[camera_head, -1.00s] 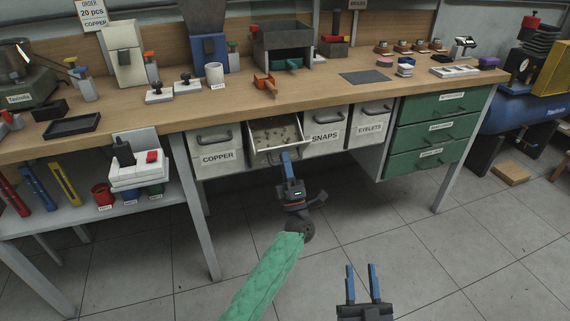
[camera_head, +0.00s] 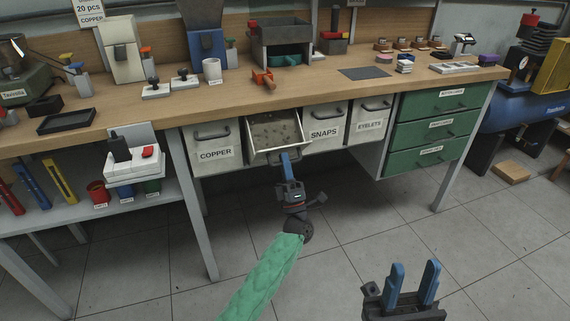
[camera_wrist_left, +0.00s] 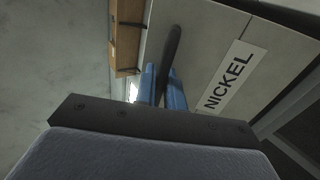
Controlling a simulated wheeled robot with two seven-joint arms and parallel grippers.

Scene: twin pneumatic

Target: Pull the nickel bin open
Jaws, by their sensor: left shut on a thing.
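The nickel bin (camera_head: 276,131) is tilted out from under the bench between the copper and snaps bins, and its inside with small pieces shows from above. In the left wrist view the NICKEL label (camera_wrist_left: 229,82) and the dark bar handle (camera_wrist_left: 171,58) are visible. My left gripper (camera_head: 286,160) is at the bin's front, shut on the handle; its blue fingers lie either side of the bar in the left wrist view (camera_wrist_left: 162,88). My right gripper (camera_head: 414,282) is low at the right over the floor, fingers apart and empty.
The copper bin (camera_head: 214,149), snaps bin (camera_head: 325,127) and eyelets bin (camera_head: 369,119) are closed beside it. Green drawers (camera_head: 437,128) stand to the right. The grey tiled floor (camera_head: 350,220) in front is clear. The workbench top (camera_head: 325,87) holds several tools and trays.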

